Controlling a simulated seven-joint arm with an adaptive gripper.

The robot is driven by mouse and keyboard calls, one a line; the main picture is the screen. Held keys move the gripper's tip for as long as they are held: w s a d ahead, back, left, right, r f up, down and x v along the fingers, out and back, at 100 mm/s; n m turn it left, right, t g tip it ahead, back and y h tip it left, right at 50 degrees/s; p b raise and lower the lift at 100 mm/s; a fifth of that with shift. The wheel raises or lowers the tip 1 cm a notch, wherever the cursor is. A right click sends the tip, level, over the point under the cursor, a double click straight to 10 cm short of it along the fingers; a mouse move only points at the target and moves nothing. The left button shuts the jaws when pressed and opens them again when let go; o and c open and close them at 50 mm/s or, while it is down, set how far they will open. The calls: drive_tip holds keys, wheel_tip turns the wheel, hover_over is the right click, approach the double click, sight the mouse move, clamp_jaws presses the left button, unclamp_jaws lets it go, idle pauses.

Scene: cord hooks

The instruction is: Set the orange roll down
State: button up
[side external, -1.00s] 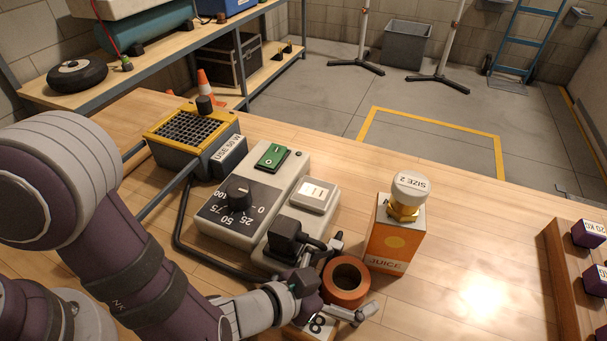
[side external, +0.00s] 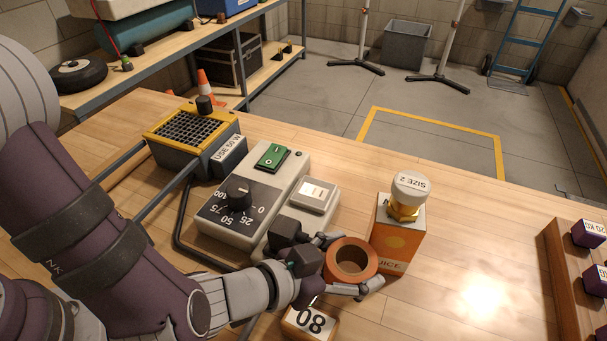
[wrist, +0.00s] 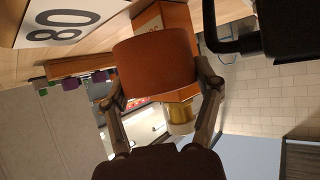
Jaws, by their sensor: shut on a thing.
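The orange roll (side external: 351,247), a short thick ring with a wide hole, is between the fingers of my gripper (side external: 350,264). One finger lies along its far side and one along its near side, and it seems held above the table, though its underside is hidden. In the wrist view the roll (wrist: 155,62) fills the space between the fingertips of my gripper (wrist: 160,88). The orange juice carton (side external: 392,240) stands just to the right of the roll, which overlaps its lower left edge. Whether they touch is unclear.
A block marked 80 (side external: 309,322) sits below the gripper. A grey control box (side external: 225,222) with a dial, black plug and cable stands to the left. A white-capped brass piece (side external: 409,195) tops the carton. The table right of the carton (side external: 470,270) is clear up to a wooden rack (side external: 563,280).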

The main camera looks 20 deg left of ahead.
wheel_tip(320, 180, up, 5)
drive_tip(key=shift+w+a+r, duration=0.1)
drive_tip(key=shift+a+r, duration=0.05)
drive_tip(key=shift+r, duration=0.1)
drive_tip(key=w+a+r+n+t+y, duration=0.1)
drive_tip(key=w+a+r+n+y, duration=0.3)
drive_tip(key=a, duration=0.5)
drive_tip(key=w+a+r+n+t+y, duration=0.1)
drive_tip(key=w+a+r+n+y, duration=0.2)
drive_tip(key=w+a+r, duration=0.35)
drive_tip(key=s+a+r+n+y, duration=0.3)
drive_tip(key=a, duration=0.9)
drive_tip(key=m+g+h, duration=0.6)
drive_tip(key=m+h, duration=0.7)
drive_tip(key=m, duration=0.2)
hover_over(339, 246)
drive_tip(key=s+d+m+g+h, duration=0.2)
drive_tip(key=s+d+m+g, duration=0.2)
drive_tip(key=s+d, duration=0.35)
drive_tip(key=f, duration=2.3)
drive_tip(key=shift+w+f, duration=0.2)
